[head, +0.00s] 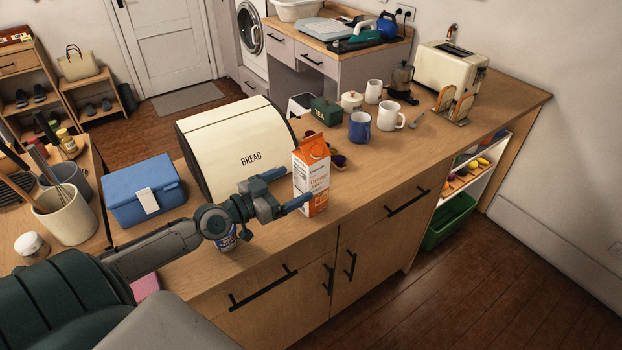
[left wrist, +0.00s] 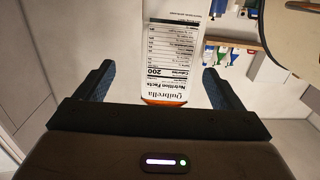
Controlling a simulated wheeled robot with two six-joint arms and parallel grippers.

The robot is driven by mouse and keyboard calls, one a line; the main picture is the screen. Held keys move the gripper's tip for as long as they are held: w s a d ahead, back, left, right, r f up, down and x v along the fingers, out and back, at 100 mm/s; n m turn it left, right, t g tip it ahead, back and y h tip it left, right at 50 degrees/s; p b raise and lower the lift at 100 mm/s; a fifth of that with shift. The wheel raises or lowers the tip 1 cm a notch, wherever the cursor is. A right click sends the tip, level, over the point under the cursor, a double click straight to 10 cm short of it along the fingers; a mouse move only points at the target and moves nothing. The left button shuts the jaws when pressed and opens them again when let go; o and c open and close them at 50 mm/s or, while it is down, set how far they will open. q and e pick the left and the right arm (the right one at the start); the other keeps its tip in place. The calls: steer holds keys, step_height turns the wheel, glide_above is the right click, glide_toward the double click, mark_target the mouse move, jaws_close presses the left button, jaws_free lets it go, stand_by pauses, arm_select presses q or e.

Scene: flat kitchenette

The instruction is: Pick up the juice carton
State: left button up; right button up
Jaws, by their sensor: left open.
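The juice carton (head: 316,180), orange and white with a gabled top, stands upright on the wooden counter near its front edge. My left gripper (head: 297,186) is open at the carton's left side, its fingers pointing at the carton. In the left wrist view, the carton's white nutrition panel (left wrist: 175,50) lies between and ahead of the two spread blue fingers (left wrist: 158,85), with gaps on both sides. I cannot tell whether the fingertips reach past its near face. My right gripper is not in view.
A cream bread bin (head: 235,145) stands behind my left gripper. A can (head: 227,242) is partly hidden under my wrist. A blue mug (head: 359,127), a white mug (head: 391,117) and a green tea box (head: 325,111) stand behind the carton.

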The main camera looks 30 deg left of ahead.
mark_target(299, 173)
arm_select(q)
steer(key=shift+w+a+r+t+y, duration=0.3)
steer(key=shift+a+r, duration=0.1)
steer(key=shift+a, duration=0.05)
steer(key=shift+w+r, duration=0.2)
steer(key=shift+w, duration=0.1)
steer(key=shift+w+n, duration=0.3)
steer(key=shift+w+d+p, duration=0.25)
steer(key=shift+w+p, duration=0.05)
steer(key=shift+w, duration=0.15)
steer(key=shift+p+x, duration=1.2)
steer(key=shift+x, duration=1.1)
steer(key=shift+w+d+f, duration=0.1)
steer(key=shift+w+d, duration=0.15)
steer(key=shift+w, duration=0.05)
steer(key=shift+s, duration=0.1)
